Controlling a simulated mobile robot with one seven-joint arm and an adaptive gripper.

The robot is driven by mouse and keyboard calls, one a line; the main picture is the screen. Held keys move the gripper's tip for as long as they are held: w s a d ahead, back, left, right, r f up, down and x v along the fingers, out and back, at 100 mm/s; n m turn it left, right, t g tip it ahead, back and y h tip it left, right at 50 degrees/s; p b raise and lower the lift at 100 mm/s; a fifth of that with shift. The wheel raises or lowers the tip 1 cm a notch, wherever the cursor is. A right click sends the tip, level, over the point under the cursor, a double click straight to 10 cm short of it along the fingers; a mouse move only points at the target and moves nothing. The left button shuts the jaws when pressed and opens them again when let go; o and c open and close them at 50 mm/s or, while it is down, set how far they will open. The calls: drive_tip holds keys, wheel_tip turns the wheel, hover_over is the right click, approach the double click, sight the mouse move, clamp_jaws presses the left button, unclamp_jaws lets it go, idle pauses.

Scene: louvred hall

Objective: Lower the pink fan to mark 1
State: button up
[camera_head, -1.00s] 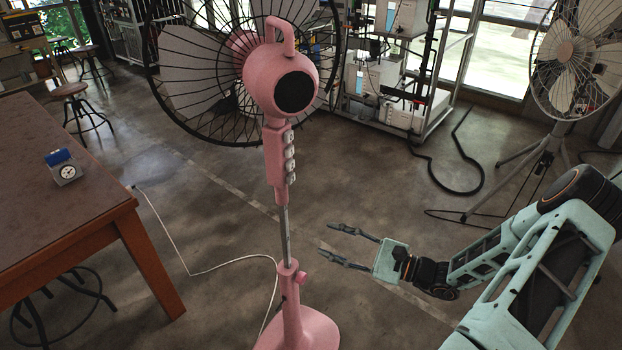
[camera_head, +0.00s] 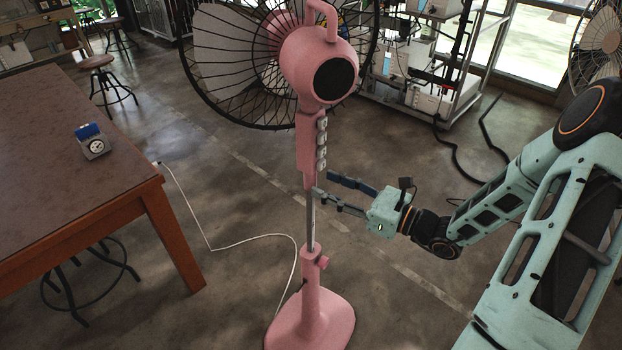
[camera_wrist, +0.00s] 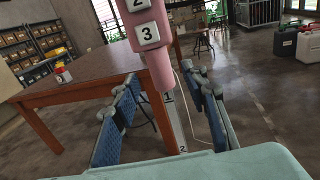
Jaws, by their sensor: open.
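The pink fan (camera_head: 320,70) stands upright on its pink base (camera_head: 312,322), its round head high on a silver pole (camera_head: 311,222). A pink sleeve with a side knob (camera_head: 323,262) holds the pole's lower part. In the wrist view, the pink upper housing (camera_wrist: 147,45) carries number tags 2 and 3. The pole (camera_wrist: 174,120) below it shows mark 1 (camera_wrist: 168,97) and mark 2 (camera_wrist: 183,149). My gripper (camera_head: 322,183) is open and empty, its fingertips by the upper pole, just below the housing. In the wrist view, the pole appears between its fingers (camera_wrist: 164,82); contact cannot be told.
A brown table (camera_head: 80,175) with a small blue-topped dial device (camera_head: 93,141) stands at the left. A white cable (camera_head: 235,243) runs over the floor to the fan. A metal rack (camera_head: 425,75) and another fan (camera_head: 598,50) stand behind. Floor right of the base is clear.

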sight(316, 181)
drive_tip(key=shift+x, duration=2.6)
drive_tip(key=shift+c, duration=0.6)
clamp_jaws()
drive_tip(key=shift+f+b, duration=0.1)
drive_tip(key=shift+b, duration=0.25)
